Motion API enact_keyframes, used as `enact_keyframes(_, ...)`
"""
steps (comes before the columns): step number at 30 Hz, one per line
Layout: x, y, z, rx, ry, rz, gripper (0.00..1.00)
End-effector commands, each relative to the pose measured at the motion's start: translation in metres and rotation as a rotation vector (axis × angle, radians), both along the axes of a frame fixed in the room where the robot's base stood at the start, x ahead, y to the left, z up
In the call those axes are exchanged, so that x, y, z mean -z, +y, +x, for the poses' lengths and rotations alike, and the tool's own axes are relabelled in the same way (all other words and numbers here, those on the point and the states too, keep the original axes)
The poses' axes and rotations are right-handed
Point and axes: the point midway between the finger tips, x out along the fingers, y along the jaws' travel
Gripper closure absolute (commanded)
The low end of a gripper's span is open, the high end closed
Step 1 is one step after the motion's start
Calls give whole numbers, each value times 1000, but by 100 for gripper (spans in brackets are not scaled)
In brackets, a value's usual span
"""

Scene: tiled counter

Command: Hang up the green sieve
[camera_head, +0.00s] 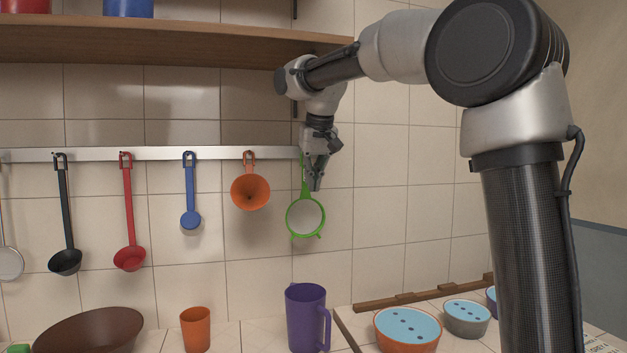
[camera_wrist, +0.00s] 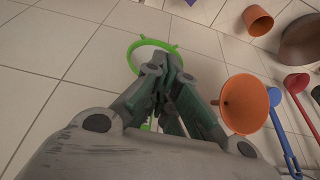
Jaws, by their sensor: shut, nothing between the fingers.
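The green sieve (camera_head: 305,219) hangs upright against the tiled wall at the right end of the metal rail (camera_head: 218,153). Its handle runs up beside my gripper to about rail height; its top end is partly hidden, so I cannot tell how it sits on the hook. My gripper (camera_head: 316,186) is shut and empty, pointing down in front of the sieve's handle and upper rim. In the wrist view the gripper (camera_wrist: 172,72) covers much of the sieve, and part of the green ring (camera_wrist: 150,41) shows beyond the fingertips.
An orange funnel (camera_head: 250,192) hangs close left of the sieve. A blue spoon (camera_head: 190,215), a red ladle (camera_head: 129,258) and a black ladle (camera_head: 65,262) hang further left. A wooden shelf (camera_head: 170,41) is above. A purple pitcher (camera_head: 306,318) and several bowls stand on the counter below.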

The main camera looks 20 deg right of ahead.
Motion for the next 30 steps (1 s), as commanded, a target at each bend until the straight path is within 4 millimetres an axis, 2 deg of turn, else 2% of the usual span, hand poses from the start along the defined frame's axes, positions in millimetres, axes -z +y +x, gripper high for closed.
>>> enact_keyframes(30, 0, 0, 21, 0, 0, 0, 100)
